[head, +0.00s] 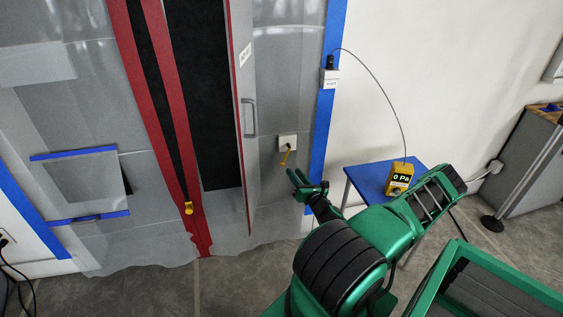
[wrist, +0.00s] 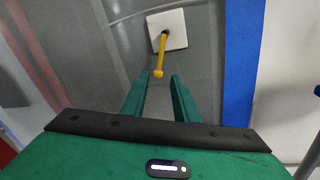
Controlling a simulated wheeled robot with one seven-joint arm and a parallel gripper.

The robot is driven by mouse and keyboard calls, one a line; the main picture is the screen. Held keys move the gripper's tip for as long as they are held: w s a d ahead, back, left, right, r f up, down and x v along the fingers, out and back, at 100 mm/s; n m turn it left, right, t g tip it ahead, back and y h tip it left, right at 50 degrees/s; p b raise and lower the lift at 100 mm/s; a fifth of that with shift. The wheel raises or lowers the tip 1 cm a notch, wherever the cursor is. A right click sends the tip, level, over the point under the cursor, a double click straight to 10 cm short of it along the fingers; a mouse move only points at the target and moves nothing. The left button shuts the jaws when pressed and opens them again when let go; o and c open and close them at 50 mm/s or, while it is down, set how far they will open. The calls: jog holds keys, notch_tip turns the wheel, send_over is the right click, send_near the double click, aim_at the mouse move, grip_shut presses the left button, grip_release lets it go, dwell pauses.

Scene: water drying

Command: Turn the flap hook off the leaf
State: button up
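The flap hook is a yellow lever (head: 286,156) on a white square plate (head: 287,141), fixed to the grey plastic leaf (head: 278,95) right of the red-edged dark opening. In the wrist view the yellow lever (wrist: 161,56) hangs down from the plate (wrist: 174,30), its knobbed end lowest. My gripper (head: 296,175) is just below the lever in the head view. In the wrist view my gripper (wrist: 161,77) has its two green fingers apart and nothing between them; the lever's end shows just beyond the fingertips, roughly centred. I cannot tell whether they touch.
A grey handle (head: 249,118) is on the leaf's opening edge. A yellow zipper pull (head: 188,208) hangs at the red strip. A blue table (head: 378,179) with a yellow gauge reading 0 Pa (head: 400,178) stands right, behind my arm. Blue tape (head: 324,100) borders the plastic.

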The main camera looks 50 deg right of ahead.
aim_at(284, 160)
jog(key=x, duration=1)
jog(key=shift+w, duration=0.3)
grip_shut()
jog(key=shift+a+f, duration=0.1)
jog(key=shift+f, duration=0.2)
dwell(0.7)
